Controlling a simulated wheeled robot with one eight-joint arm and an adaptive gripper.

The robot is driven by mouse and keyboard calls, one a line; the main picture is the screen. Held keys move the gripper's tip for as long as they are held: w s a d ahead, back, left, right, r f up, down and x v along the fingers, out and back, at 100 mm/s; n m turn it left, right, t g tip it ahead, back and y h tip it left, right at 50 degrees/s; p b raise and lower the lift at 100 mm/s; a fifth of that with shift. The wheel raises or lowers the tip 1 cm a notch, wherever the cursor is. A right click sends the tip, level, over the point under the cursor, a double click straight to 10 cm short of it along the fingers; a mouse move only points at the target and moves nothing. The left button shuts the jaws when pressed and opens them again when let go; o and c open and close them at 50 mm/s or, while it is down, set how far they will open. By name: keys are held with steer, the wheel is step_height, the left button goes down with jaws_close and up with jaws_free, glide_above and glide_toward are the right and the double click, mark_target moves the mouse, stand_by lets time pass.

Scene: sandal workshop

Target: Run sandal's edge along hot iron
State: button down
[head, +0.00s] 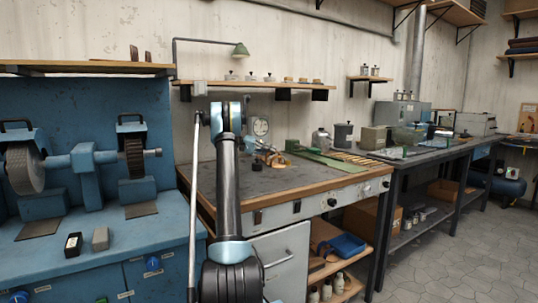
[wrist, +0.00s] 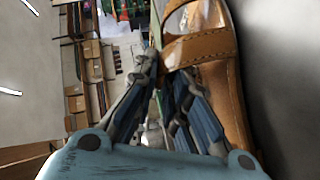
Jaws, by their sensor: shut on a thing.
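A brown leather sandal (wrist: 222,95) fills the right of the wrist view, with its strap near the top and its long stitched edge running down. My gripper (wrist: 163,78) is shut on the sandal's near side; the exact contact is partly hidden by the fingers. In the head view, my arm reaches over the workbench, and the small brown sandal (head: 273,159) shows just right of its end, above the bench top.
The dark-topped workbench (head: 320,187) has bare room at its front. A green mat (head: 322,158), canisters (head: 343,134) and other tools lie to the right. A blue grinding machine (head: 85,160) stands at left. A shelf (head: 255,84) hangs above.

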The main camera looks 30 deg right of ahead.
steer(key=shift+w+d, duration=0.1)
steer(key=shift+w, duration=0.8)
steer(key=shift+d, duration=0.15)
stand_by(1.3)
steer(key=shift+w+d, duration=0.25)
steer(key=shift+w, duration=0.2)
steer(key=shift+w+d, duration=0.2)
steer(key=shift+w, duration=0.25)
stand_by(1.5)
steer(key=shift+a, duration=0.15)
stand_by(0.4)
steer(key=shift+s+a, duration=0.1)
steer(key=shift+a, duration=0.6)
steer(key=shift+r, duration=0.1)
step_height(320, 180, up, 9)
stand_by(0.8)
steer(key=shift+s, duration=0.1)
stand_by(0.4)
